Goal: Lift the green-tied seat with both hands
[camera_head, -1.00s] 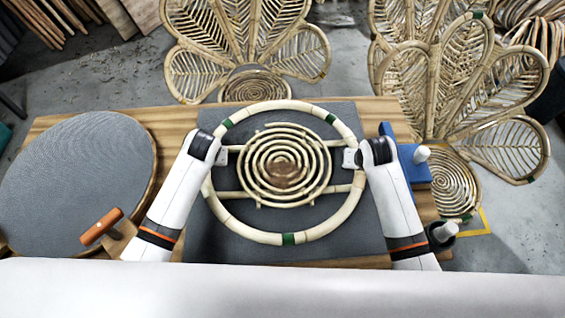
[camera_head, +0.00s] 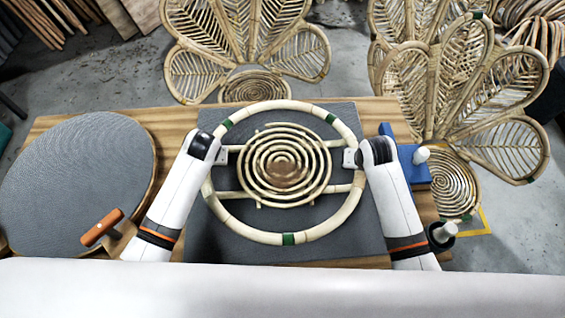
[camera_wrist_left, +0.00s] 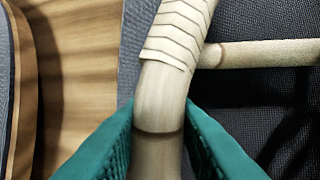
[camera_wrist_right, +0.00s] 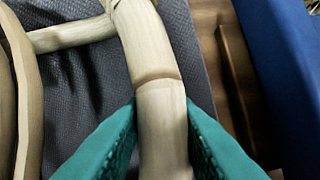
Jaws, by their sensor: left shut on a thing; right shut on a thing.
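The green-tied seat (camera_head: 285,238) is a round rattan hoop with several green bindings, crossbars and a rattan spiral in its middle. It is over a dark grey mat (camera_head: 350,230); I cannot tell whether it touches the mat. My left gripper (camera_wrist_left: 160,130) is shut on the hoop's left side, with teal fingers on both sides of the cane (camera_wrist_left: 162,95), just past a pale wrapped joint. My right gripper (camera_wrist_right: 162,130) is shut on the hoop's right side; its teal fingers flank the cane (camera_wrist_right: 150,60). In the head view the fingertips are mostly hidden by the wrists.
The mat lies on a wooden table (camera_head: 180,122). A grey round panel (camera_head: 75,175) and an orange-handled tool (camera_head: 101,227) are at the left. A blue block (camera_head: 408,160) stands close to my right wrist. Petal-backed rattan chairs (camera_head: 460,85) stand behind the table.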

